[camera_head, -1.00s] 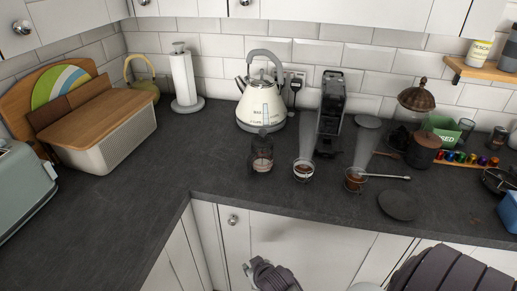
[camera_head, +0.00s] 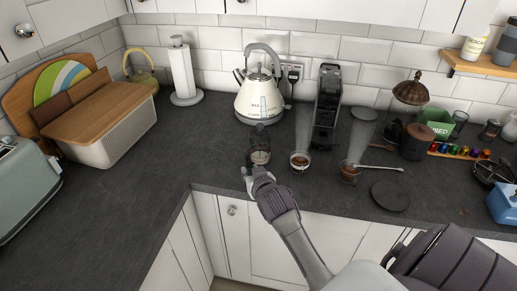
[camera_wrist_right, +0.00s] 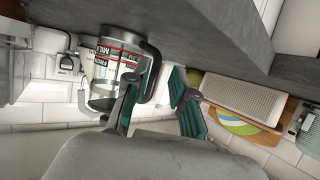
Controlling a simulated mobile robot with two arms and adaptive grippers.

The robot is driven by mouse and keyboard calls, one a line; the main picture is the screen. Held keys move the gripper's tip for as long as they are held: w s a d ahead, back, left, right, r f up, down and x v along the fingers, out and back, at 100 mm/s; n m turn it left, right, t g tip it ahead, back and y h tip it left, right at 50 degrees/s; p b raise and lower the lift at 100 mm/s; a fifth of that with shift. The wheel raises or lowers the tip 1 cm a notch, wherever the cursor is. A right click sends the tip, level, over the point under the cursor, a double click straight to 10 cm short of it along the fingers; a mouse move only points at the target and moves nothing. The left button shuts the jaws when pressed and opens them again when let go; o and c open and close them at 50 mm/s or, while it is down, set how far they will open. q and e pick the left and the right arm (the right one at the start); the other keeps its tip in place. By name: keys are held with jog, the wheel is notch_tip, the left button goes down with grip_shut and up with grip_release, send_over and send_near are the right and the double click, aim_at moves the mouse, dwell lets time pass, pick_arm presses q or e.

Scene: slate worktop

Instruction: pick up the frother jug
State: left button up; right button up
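The frother jug (camera_head: 260,153) is a clear glass with a dark handle, upright near the worktop's front edge. In the right wrist view the frother jug (camera_wrist_right: 103,72) appears upside down, with printed lettering and its black handle toward the fingers. My right gripper (camera_head: 250,175) is at the jug's near side, at the worktop edge. In the wrist view the right gripper (camera_wrist_right: 163,78) has its teal-padded fingers apart, with the handle close to the left finger. I cannot tell whether they touch. My left gripper is not in view.
A kettle (camera_head: 259,98) stands behind the jug. The worktop (camera_head: 175,145) left of the jug is clear.

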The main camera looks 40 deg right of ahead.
aim_at(248, 165)
jog(key=shift+w+d, duration=0.2)
jog(key=shift+w, duration=0.3)
jog(key=p+x, duration=0.1)
jog(key=x, duration=0.3)
jog(key=shift+w+d+f, duration=0.1)
jog(key=shift+w+d, duration=0.05)
grip_shut()
